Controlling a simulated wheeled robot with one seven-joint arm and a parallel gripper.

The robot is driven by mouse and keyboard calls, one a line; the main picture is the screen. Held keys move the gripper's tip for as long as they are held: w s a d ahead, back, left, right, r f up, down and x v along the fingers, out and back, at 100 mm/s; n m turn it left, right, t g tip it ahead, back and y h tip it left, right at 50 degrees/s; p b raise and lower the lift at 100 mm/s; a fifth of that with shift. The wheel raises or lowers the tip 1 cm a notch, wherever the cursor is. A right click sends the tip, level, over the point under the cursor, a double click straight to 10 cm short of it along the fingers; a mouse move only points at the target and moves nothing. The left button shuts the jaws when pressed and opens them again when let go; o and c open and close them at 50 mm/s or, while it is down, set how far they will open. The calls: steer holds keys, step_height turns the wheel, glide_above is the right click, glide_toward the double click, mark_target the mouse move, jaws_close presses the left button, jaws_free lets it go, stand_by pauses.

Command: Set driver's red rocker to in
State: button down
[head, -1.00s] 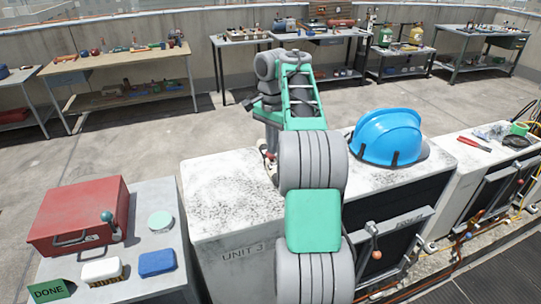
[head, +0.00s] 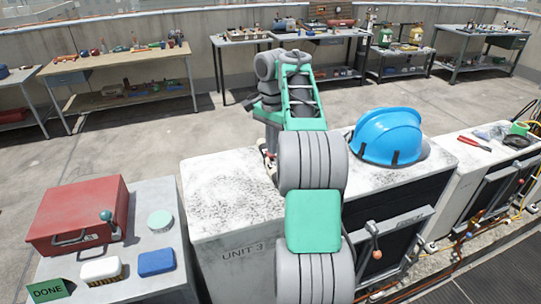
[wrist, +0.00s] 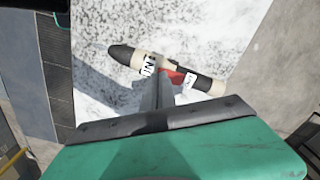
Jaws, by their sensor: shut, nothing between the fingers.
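The driver (wrist: 205,84) lies on the speckled white top of a condenser unit in the wrist view. It has a cream body with dark ends. Its red rocker (wrist: 175,78) sits mid-body, between a white tag (wrist: 148,66) that seems to read IN and a second white tag (wrist: 190,80) too small to read surely. My gripper (wrist: 163,84) is shut and empty, its narrow fingertips over the driver's middle beside the red rocker. They partly cover the body; I cannot tell whether they touch. In the head view my arm mostly hides the driver and gripper.
A blue hard hat (head: 387,137) sits on the unit top right of my arm. A side table at left holds a red toolbox (head: 78,212), a blue block (head: 156,262) and a DONE marker (head: 50,289). Workbenches line the back wall; open floor lies between.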

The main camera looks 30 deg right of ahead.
steer(key=shift+f+b, duration=0.8)
stand_by(0.4)
step_height(320, 180, up, 7)
steer(key=p, duration=0.6)
steer(key=shift+r+p, duration=0.1)
steer(key=shift+p, duration=0.25)
steer(key=shift+a, duration=0.1)
